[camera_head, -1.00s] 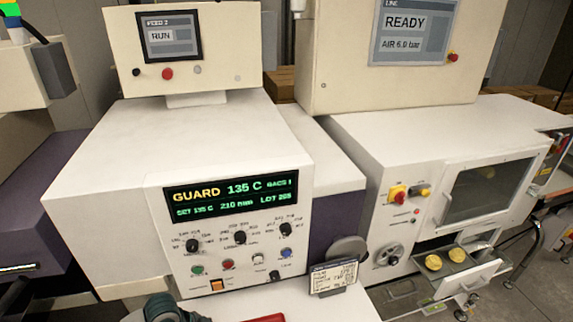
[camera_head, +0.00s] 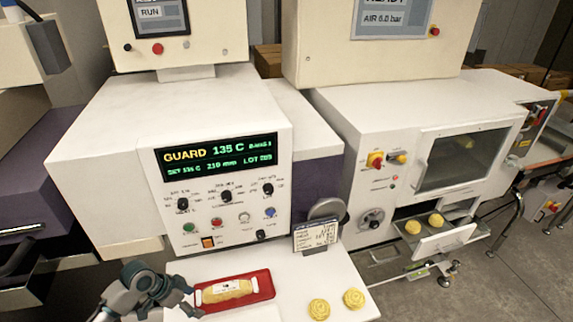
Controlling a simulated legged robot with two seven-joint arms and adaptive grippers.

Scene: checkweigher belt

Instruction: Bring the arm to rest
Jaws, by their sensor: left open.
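My left gripper (camera_head: 188,298) comes in at the bottom left of the head view, dark grey-green, with its fingers pointing right. It is open, and its fingertips are at the left end of a red tray (camera_head: 268,283). I cannot tell whether they touch the tray. A yellow-wrapped pack with a white label (camera_head: 226,291) lies in the tray, apart from the fingers as far as I can see. The rest of my left arm is cut off by the bottom edge. My right gripper is not in view.
Two round yellow pieces (camera_head: 319,309) lie on the white shelf (camera_head: 300,272), right of the tray. A label card (camera_head: 315,236) stands at its back edge. The white machine with a GUARD display (camera_head: 220,156) rises behind. More yellow pieces lie in an open chute (camera_head: 440,238) at right.

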